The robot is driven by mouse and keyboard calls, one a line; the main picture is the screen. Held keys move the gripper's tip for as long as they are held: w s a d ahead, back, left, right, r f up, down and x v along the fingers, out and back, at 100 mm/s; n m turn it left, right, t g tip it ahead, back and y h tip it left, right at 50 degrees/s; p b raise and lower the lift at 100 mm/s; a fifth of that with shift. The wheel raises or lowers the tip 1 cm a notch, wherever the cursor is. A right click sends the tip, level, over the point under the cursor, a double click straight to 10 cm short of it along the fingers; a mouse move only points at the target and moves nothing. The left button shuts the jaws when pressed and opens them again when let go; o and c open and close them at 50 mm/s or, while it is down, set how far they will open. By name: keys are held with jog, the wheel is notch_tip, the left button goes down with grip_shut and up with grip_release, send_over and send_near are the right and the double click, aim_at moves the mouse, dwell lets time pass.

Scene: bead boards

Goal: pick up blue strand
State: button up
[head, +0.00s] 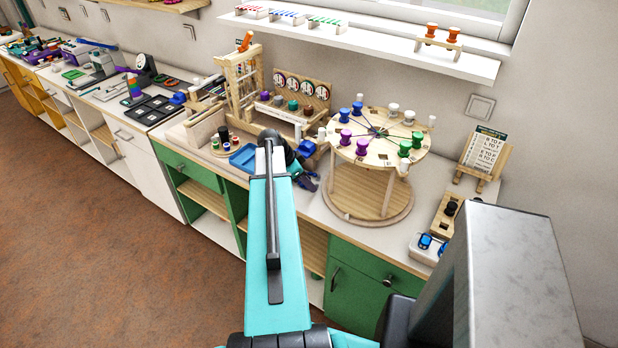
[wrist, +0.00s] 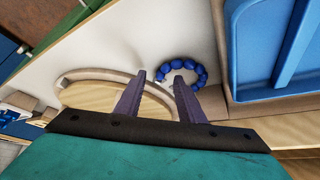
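The blue strand (wrist: 183,70) is a curved loop of round blue beads on the white counter in the wrist view. My gripper (wrist: 160,76) is open above the counter, its two dark fingers apart. The strand lies just beyond the fingertips, toward the right finger, which overlaps its lower part. I see nothing held between the fingers. In the head view my gripper (head: 305,178) is at the counter's front, largely hidden by my arm. I cannot clearly make out the strand there.
A blue tray (wrist: 285,88) lies right of the strand in the wrist view. The round wooden stand's base (wrist: 100,98) is on the left. In the head view the bead wheel (head: 375,150) rises right of my gripper. Bare counter (wrist: 170,35) lies beyond the strand.

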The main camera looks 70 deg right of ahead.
jog(key=shift+s+d+f, duration=0.1)
jog(key=shift+s+f, duration=0.1)
jog(key=shift+f, duration=0.2)
grip_shut()
